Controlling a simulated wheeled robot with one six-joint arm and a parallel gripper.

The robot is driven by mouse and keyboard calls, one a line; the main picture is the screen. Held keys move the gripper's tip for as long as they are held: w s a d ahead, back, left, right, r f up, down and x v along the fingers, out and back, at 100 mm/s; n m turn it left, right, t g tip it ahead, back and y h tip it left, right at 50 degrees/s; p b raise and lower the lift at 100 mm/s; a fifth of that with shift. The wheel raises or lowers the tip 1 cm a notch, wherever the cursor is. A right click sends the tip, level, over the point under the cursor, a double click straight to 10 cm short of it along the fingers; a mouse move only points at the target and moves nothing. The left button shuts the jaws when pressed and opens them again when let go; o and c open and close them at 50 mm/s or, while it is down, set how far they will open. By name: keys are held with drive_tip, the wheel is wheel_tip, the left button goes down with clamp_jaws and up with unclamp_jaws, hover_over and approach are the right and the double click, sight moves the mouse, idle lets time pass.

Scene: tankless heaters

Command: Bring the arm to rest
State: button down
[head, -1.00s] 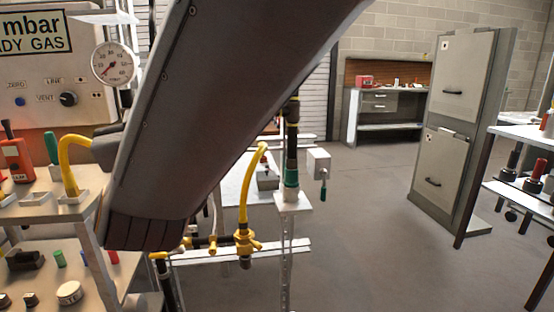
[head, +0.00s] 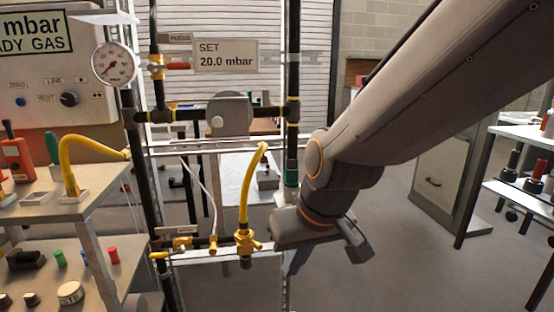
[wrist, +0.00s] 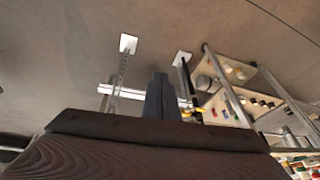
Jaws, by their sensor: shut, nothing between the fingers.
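My arm reaches in from the upper right of the head view and bends down at its wrist. My gripper shows in the wrist view (wrist: 161,78) as two dark fingers close together, shut and empty. In the head view the wrist end is beside the lower right of the pipe rig, right of the yellow hose (head: 246,190) and its brass valve (head: 245,243). I cannot tell from the head view how close the wrist is to the rig.
A gas panel with a pressure gauge (head: 114,63) is at the left, above a bench with a red handheld meter (head: 17,160). A sign (head: 226,57) reads "SET 20.0 mbar". A grey cabinet (head: 432,178) and a white table stand at the right. Floor is open between.

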drive_tip(key=s+d+m+g+h, duration=0.2)
drive_tip(key=s+d+g, duration=0.1)
drive_tip(key=s+d, duration=0.5)
drive_tip(key=d+r+m+p, duration=0.2)
drive_tip(key=d+r+p, duration=0.4)
drive_tip(key=p, duration=0.9)
drive_tip(key=shift+s+d+r+p, duration=0.15)
drive_tip(key=shift+d+r+p, duration=0.25)
drive_tip(key=shift+d, duration=0.8)
drive_tip(key=shift+a, duration=0.15)
